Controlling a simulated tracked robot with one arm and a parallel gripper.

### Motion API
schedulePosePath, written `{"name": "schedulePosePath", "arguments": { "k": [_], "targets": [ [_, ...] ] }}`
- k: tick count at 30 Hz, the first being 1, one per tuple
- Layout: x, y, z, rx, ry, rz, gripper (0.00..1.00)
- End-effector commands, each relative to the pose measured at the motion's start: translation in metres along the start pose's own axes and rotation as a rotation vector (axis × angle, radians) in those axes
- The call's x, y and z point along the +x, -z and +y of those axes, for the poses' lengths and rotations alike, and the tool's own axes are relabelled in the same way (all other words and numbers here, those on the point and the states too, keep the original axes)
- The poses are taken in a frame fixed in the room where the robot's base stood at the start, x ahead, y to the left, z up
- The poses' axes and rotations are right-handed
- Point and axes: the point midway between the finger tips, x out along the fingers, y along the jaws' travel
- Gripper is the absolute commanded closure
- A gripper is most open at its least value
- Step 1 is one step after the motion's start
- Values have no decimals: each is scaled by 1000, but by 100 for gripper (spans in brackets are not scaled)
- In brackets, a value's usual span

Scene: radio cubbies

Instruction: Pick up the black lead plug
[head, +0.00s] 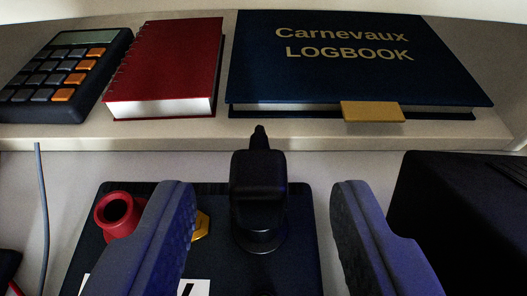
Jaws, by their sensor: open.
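The black lead plug (258,185) appears to be the black piece in the middle of the head view, with a blocky body, a narrow tip at its top and a round collar at its base. It is at a dark panel (296,225); I cannot tell whether it is seated in it. My gripper (264,195) is open, with one blue-grey finger left of the plug and one right of it. Gaps show on both sides, wider on the right. The lower parts of both fingers leave the picture.
A red ring-shaped part (117,213) and a yellow part (201,225) are left, the yellow partly behind my left finger. A black box (455,215) stands right. A shelf above holds a calculator (60,75), red notebook (170,62) and blue logbook (350,75). A thin cable (42,200) hangs left.

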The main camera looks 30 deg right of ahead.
Motion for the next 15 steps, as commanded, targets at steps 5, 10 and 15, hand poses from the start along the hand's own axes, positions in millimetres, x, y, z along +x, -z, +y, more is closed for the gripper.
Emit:
{"name": "schedulePosePath", "arguments": {
  "k": [5, 10, 15],
  "targets": [
    [20, 2, 0, 0, 0, -1, 56],
    [40, 4, 0, -1, -1, -2, 56],
    [49, 6, -2, -1, 2, 0, 56]
  ]
}}
